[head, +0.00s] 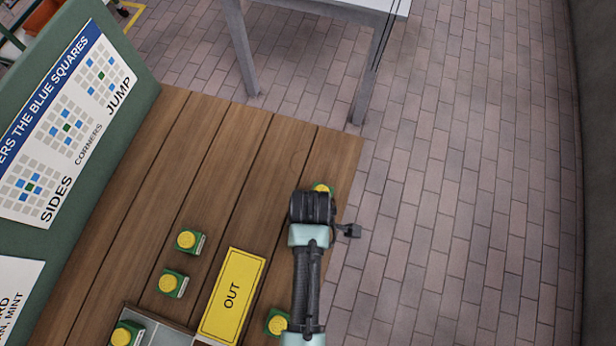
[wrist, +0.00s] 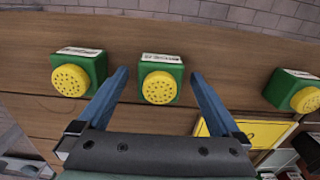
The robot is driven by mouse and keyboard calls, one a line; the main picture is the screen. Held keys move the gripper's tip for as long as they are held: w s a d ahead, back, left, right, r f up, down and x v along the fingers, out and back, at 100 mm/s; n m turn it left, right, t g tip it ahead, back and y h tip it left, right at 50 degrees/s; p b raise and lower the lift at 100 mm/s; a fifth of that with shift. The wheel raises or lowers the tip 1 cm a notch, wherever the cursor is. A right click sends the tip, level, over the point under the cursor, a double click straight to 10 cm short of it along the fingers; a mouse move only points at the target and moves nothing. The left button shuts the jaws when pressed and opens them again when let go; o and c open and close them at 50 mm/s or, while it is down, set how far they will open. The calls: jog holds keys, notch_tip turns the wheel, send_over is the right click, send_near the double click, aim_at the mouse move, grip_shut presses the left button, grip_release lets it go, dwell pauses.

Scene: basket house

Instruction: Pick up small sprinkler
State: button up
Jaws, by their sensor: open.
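Several green blocks with yellow, hole-dotted round faces like sprinkler heads are in view; I cannot tell which one is called the small sprinkler. In the wrist view, one such block (wrist: 160,85) is ahead, between the lines of my open fingers. My gripper (wrist: 160,75) holds nothing. A second block (wrist: 75,75) is to the left, outside the left finger, and a third (wrist: 293,92) is at the right edge. In the head view, a block (head: 321,188) shows partly behind my arm's end, near the table edge. My arm hides the fingers there.
The wooden table (head: 215,140) holds a yellow OUT card (head: 232,295), a grey tray (head: 165,332) and more green-yellow blocks (head: 190,240). A green board with signs (head: 65,125) stands at left. Brick floor (head: 460,200) is clear at right; a pale table (head: 335,8) stands beyond.

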jog(key=shift+f, duration=0.35)
jog(key=shift+c, duration=0.2)
jog(key=c, duration=1.5)
